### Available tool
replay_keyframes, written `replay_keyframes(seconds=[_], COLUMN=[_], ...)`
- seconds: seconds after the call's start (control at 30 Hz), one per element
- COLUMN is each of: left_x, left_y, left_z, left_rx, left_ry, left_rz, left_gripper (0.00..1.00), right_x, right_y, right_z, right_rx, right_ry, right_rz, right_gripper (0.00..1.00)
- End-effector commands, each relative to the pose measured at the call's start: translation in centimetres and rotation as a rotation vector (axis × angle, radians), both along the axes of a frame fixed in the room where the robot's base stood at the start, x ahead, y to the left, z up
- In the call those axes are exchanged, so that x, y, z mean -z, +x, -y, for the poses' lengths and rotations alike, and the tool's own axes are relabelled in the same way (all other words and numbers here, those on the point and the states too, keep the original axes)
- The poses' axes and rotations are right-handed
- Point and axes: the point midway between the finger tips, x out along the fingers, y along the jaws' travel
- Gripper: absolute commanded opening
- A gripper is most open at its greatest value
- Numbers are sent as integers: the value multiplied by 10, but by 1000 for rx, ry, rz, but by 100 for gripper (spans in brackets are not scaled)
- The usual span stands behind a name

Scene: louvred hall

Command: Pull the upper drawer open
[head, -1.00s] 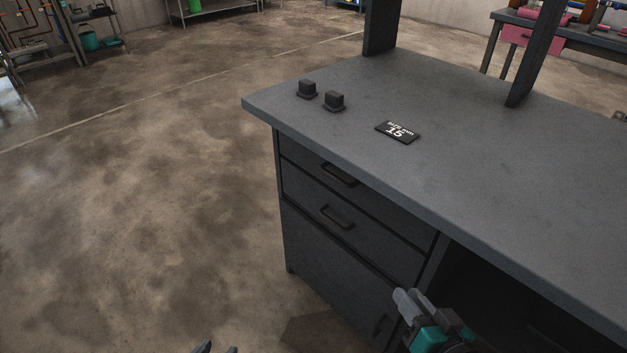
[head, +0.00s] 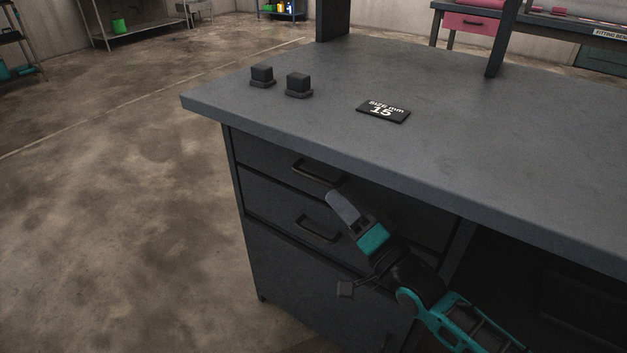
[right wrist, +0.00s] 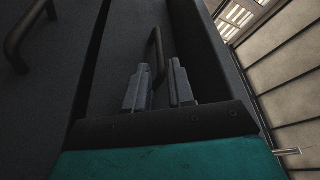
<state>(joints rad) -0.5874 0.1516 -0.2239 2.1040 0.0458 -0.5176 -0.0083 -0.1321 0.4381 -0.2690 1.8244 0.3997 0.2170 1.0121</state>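The upper drawer (head: 268,157) is the top front of the dark grey workbench cabinet, under the worktop, and is shut. Its black bar handle (head: 318,172) also shows in the right wrist view (right wrist: 157,52). My right gripper (head: 340,203) is in front of the drawers, just below and right of this handle in the head view. In the right wrist view its two fingers (right wrist: 159,88) are apart, with the handle in line with the gap between them. I cannot tell whether they touch it. My left gripper is not in view.
A lower drawer with its own handle (head: 318,229) is close below. The worktop edge (head: 330,165) overhangs the drawers. Two small dark blocks (head: 262,75) (head: 299,84) and a "Size mm 15" plate (head: 384,111) are on top. The floor at left is clear.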

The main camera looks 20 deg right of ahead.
Motion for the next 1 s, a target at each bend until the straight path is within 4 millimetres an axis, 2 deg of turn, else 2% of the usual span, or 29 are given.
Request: replay_keyframes(seconds=[0.2, 0.4, 0.6, 0.87, 1.0], left_x=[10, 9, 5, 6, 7], left_y=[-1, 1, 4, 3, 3], left_z=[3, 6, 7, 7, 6], left_rx=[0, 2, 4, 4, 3], left_ry=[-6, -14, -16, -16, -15], left_rz=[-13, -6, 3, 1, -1], left_gripper=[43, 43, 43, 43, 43], right_x=[-8, -13, -16, -16, -16], right_y=[39, 63, 72, 73, 73], right_z=[-14, -23, -26, -26, -26], right_rx=[1, 0, 0, 0, 0], right_ry=[-1, -1, -1, -2, -2], right_rz=[3, 1, -1, -1, -1], right_gripper=[23, 23, 23, 23, 10])
